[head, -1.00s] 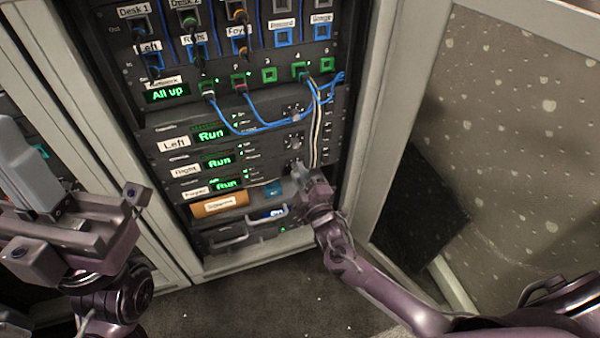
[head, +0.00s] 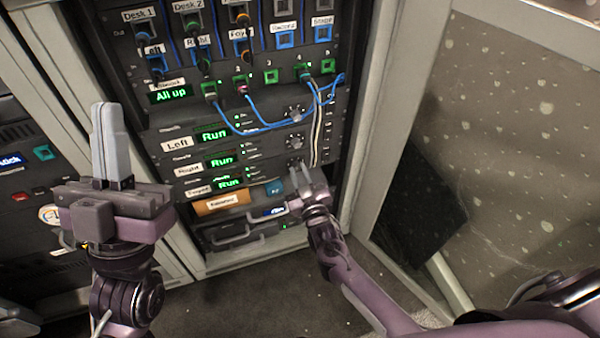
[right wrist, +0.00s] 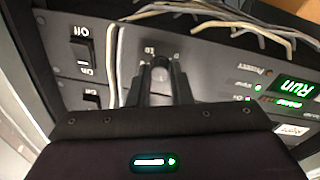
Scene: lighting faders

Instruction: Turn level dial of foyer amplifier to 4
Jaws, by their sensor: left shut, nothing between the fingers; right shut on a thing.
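The foyer amplifier (head: 255,182) is the lowest of three amplifiers in the rack, with a green "Run" display (head: 229,183) and a white label (head: 198,191). My right gripper (head: 302,174) is at the right part of its front and hides its level dial in the head view. In the right wrist view my right gripper (right wrist: 160,72) is shut on the dark level dial (right wrist: 160,66); its setting cannot be read. My left gripper (head: 110,112) is shut and empty, pointing up, left of the rack and apart from it.
The left amplifier's dial (head: 295,113) and the right amplifier's dial (head: 295,141) sit above my right gripper. Blue patch cables (head: 262,128) and pale cables (head: 316,135) hang close by. The right wrist view shows rocker switches (right wrist: 84,45).

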